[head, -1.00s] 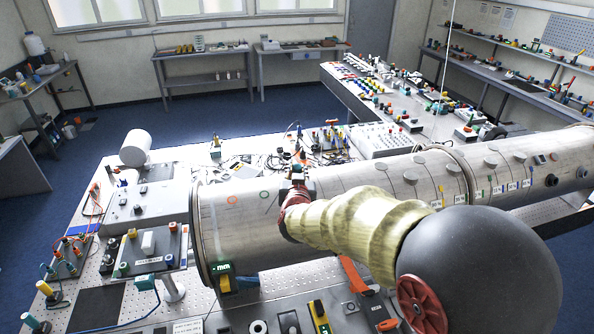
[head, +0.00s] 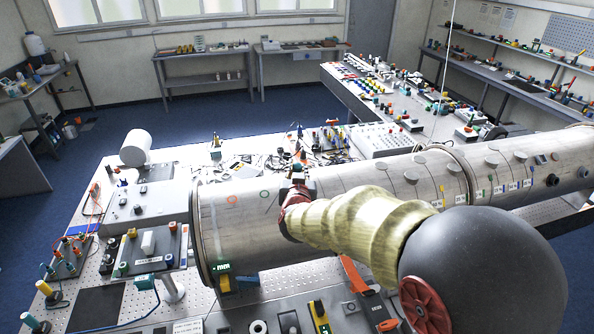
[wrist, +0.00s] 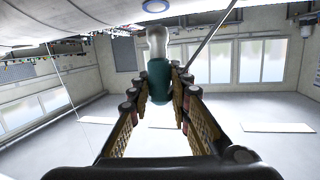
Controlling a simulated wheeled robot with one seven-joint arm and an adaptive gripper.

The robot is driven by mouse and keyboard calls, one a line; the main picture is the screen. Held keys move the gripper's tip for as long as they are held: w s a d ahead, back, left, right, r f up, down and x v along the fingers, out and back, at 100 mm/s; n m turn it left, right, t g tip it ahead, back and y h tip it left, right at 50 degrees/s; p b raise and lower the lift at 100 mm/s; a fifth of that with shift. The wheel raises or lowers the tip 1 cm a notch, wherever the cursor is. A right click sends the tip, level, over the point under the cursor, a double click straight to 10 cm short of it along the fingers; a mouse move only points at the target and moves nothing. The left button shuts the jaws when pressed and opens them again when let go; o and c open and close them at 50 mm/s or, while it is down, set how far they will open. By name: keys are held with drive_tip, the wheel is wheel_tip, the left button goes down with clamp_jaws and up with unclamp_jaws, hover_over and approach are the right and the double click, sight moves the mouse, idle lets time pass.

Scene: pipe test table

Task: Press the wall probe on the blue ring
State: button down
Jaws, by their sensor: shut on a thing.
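My gripper (wrist: 160,78) is shut on the wall probe, which has a teal body (wrist: 159,84) and a pale upper part (wrist: 157,43) in the wrist view. The probe points up toward the pipe surface. The blue ring (wrist: 155,5) shows on the pipe at the top edge of the wrist view, just beyond the probe's pale end. A gap shows between them in the picture; its depth I cannot tell. In the head view, the large metal pipe (head: 335,180) lies across the table, and my arm hides the gripper's fingers, the probe and the blue ring.
An orange ring (head: 232,200) and a green ring (head: 265,194) mark the pipe's left end. A small gauge (head: 222,277) stands below that end. Tools and a yellow device (head: 319,314) lie on the front table. Cables and boxes crowd the table behind the pipe.

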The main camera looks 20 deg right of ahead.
sight(298, 165)
drive_tip(key=shift+w+f+b, duration=0.2)
drive_tip(key=shift+f+b, duration=1.05)
drive_tip(key=shift+f, duration=0.25)
idle(1.2)
drive_tip(key=shift+r, duration=0.1)
drive_tip(key=shift+s+r+p, duration=0.15)
drive_tip(key=shift+r+p, duration=0.55)
drive_tip(key=shift+r, duration=0.3)
drive_tip(key=shift+s+r+p, duration=0.2)
drive_tip(key=shift+r+p, duration=0.55)
drive_tip(key=shift+r, duration=0.2)
drive_tip(key=shift+s+r+p, duration=0.15)
drive_tip(key=shift+r+p, duration=0.55)
drive_tip(key=shift+r, duration=0.3)
drive_tip(key=shift+f, duration=0.1)
